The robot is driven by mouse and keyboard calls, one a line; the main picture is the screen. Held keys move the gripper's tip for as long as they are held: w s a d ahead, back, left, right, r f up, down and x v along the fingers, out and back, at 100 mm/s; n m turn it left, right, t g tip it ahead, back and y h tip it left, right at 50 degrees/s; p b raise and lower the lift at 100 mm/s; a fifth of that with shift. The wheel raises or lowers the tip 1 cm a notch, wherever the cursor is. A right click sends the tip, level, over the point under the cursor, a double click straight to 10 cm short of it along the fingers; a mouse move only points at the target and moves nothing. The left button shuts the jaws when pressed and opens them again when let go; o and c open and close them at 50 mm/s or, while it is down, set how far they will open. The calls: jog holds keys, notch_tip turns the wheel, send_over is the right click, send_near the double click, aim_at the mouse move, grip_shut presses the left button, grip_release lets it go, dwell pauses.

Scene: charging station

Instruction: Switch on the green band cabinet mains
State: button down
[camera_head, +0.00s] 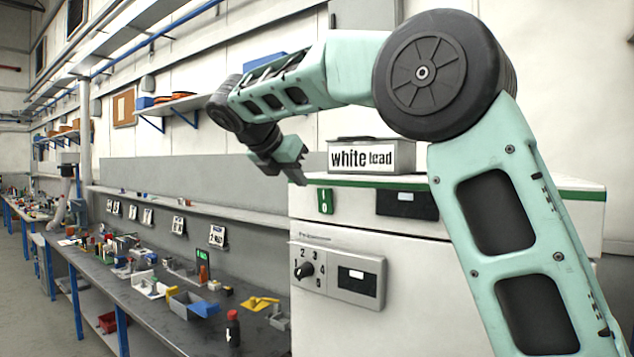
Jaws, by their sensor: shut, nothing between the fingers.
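The white cabinet (462,270) with a green band (570,195) along its top edge stands at the right, partly hidden behind my arm. A small green switch marked 1 and 0 (325,201) is on its upper front at the left. Which way the switch is set is too small to tell. My gripper (300,180) is shut and empty. It points down and right, and shows just above and left of the green switch. No contact with the switch or cabinet shows, though the depth between them is hard to judge.
A box labelled "white lead" (372,157) sits on the cabinet top, close to my gripper. Below the switch are a numbered rotary knob (305,270) and a display panel (357,282). A cluttered workbench (150,318) runs along the wall at left.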

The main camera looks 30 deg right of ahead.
aim_at(326, 194)
jog(key=shift+w+d+f+p, duration=0.4)
jog(key=shift+d+p, duration=0.1)
jog(key=shift+d, duration=0.65)
jog(key=shift+w+d+f+p, duration=0.3)
jog(key=shift+w+d+p, duration=0.2)
jog(key=shift+d, duration=0.7)
jog(key=shift+w+d+f+p, duration=0.35)
jog(key=shift+d+p, duration=0.15)
jog(key=shift+d, duration=0.65)
jog(key=shift+s, duration=0.1)
